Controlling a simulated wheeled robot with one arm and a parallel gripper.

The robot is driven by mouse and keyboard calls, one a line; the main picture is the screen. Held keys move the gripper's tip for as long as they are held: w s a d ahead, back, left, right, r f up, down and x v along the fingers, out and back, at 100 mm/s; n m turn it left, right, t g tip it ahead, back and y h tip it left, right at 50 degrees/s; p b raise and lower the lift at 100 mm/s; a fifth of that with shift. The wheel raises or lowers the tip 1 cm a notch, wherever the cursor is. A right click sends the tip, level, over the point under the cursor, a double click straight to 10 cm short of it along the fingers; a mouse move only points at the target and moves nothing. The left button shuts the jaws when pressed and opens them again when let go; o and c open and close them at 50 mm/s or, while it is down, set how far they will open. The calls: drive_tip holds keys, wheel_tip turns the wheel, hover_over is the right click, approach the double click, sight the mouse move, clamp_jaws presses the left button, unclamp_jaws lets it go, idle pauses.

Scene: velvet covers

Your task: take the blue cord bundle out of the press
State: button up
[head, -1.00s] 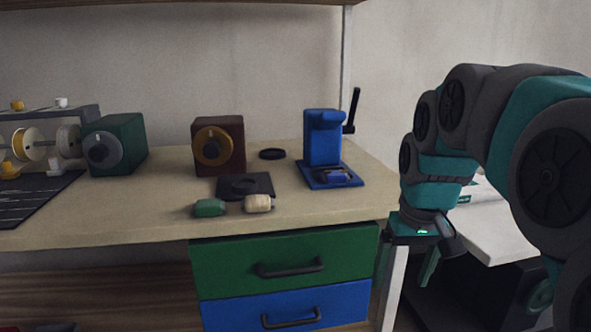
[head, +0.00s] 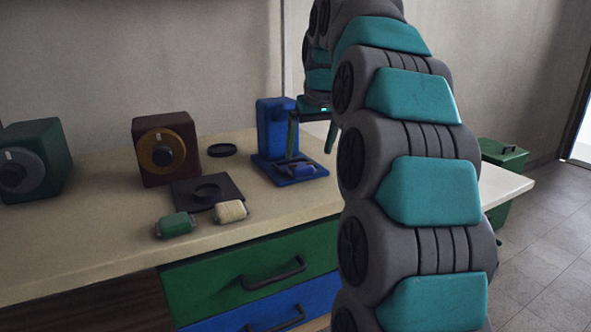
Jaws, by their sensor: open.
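The blue press (head: 275,125) stands near the right end of the table, on its own blue base. The blue cord bundle (head: 301,169) lies low on the front of that base, below the press head. My gripper (head: 312,141) is open, with its fingers pointing down over the base. One finger crosses in front of the press body, and the other is to its right. The fingertips appear above the bundle; how far above, I cannot tell. My arm hides the right side of the press and its black lever.
A green bundle (head: 176,225) and a cream bundle (head: 231,211) lie in front of a dark plate (head: 208,191). A brown box with an orange dial (head: 166,148), a green box (head: 34,160) and a black ring (head: 221,150) stand left of the press. Drawers (head: 250,277) are below.

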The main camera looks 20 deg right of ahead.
sight(304, 169)
drive_tip(key=shift+p+x, duration=0.35)
drive_tip(key=shift+x, duration=2.25)
drive_tip(key=shift+w+a+f, duration=0.15)
drive_tip(key=shift+f, duration=0.3)
drive_tip(key=c, duration=1.2)
drive_tip(key=shift+r, duration=0.15)
